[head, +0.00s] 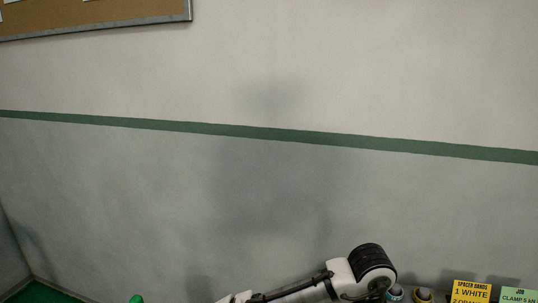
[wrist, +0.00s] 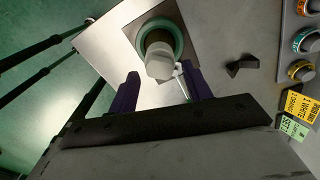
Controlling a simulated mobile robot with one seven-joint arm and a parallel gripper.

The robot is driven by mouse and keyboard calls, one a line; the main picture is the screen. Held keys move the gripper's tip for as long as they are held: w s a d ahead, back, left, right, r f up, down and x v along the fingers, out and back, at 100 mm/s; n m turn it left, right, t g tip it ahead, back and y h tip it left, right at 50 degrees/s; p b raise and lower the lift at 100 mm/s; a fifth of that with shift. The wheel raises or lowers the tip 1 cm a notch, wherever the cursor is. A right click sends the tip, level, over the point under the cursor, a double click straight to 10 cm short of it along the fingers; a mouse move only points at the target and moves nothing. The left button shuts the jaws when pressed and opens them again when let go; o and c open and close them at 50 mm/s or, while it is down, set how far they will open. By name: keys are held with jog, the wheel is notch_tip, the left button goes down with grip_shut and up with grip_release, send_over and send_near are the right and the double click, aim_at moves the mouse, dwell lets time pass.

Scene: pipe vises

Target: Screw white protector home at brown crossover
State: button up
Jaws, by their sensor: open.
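In the wrist view, a pale grey-white capped piece (wrist: 160,62) stands out toward the camera, between and just beyond my fingers. It may be the white protector. A green ring (wrist: 179,37) surrounds the part behind it, on a square brownish-grey plate (wrist: 190,48). I cannot make out a brown crossover for certain. My gripper (wrist: 160,74) is open, with one dark purple finger on either side of the pale piece. I cannot tell whether they touch it. A thin silver rod (wrist: 183,85) shows beside the right finger. The head view shows my arm, but not the gripper's fingers.
At the right of the wrist view, several colour-banded round pieces (wrist: 306,40) stand on a grey panel. Yellow (wrist: 298,104) and green (wrist: 293,128) cards lie below them. A black angular piece (wrist: 242,66) rests on the grey surface. Dark rails (wrist: 30,50) cross the left.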

jog(key=shift+r, duration=0.7)
jog(key=shift+f, duration=0.1)
